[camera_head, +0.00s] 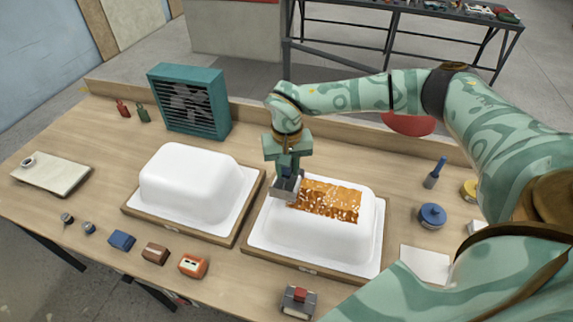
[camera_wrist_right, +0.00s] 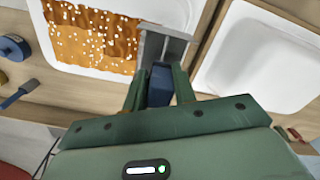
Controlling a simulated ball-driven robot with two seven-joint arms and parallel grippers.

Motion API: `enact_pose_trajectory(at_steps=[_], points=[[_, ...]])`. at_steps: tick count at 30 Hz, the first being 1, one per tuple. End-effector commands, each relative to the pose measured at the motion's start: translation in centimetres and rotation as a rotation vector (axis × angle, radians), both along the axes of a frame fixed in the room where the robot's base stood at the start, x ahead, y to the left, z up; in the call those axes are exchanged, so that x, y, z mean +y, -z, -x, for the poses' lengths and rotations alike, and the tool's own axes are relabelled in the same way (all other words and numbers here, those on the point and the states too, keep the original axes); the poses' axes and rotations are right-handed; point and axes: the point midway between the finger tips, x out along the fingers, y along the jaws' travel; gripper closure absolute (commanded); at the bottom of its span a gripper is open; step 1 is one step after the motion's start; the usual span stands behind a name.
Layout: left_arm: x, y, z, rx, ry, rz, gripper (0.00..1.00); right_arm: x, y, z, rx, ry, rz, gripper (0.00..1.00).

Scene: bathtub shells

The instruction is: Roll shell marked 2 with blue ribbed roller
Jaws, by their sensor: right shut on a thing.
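Two white bathtub shells lie upside down on wooden frames in the head view: the left shell (camera_head: 185,180) is bare, and the right shell (camera_head: 320,240) bears an amber patch with white specks (camera_head: 325,200). I cannot read a number on either. My right gripper (camera_head: 287,172) is shut on the blue handle (camera_wrist_right: 160,85) of a roller tool. Its grey metal head (camera_head: 285,190) is at the left end of the amber patch; the wrist view shows it at the patch's edge (camera_wrist_right: 168,45). I cannot tell contact, and its ribs are unclear. My left gripper is not in view.
A teal fan box (camera_head: 190,100) stands behind the left shell. A blue tin (camera_head: 432,215) and a blue-handled brush (camera_head: 435,173) are at the right. Small blocks (camera_head: 155,252) line the front edge. A pale tray (camera_head: 52,173) lies far left.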

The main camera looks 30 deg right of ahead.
Motion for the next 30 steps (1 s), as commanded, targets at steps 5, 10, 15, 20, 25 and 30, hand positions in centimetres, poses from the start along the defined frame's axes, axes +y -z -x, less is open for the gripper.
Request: enact_pose_trajectory(at_steps=[5, 10, 15, 20, 25, 30], points=[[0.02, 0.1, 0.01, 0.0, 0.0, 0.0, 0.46, 0.01, 0.01, -0.05, -0.002, 0.0, 0.0, 0.91], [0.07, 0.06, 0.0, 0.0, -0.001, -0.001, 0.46, 0.01, -0.04, -0.05, -0.003, 0.0, -0.001, 0.91], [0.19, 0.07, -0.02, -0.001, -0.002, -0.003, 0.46, 0.01, -0.03, -0.06, -0.003, 0.0, -0.001, 0.91], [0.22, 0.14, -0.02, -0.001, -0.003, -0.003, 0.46, 0.02, 0.12, -0.05, -0.002, 0.0, -0.001, 0.91], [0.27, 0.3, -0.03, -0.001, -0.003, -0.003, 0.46, 0.02, 0.48, -0.05, -0.002, 0.0, -0.001, 0.91], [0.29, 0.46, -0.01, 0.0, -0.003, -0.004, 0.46, 0.02, 0.82, -0.06, -0.002, 0.0, -0.001, 0.91]])
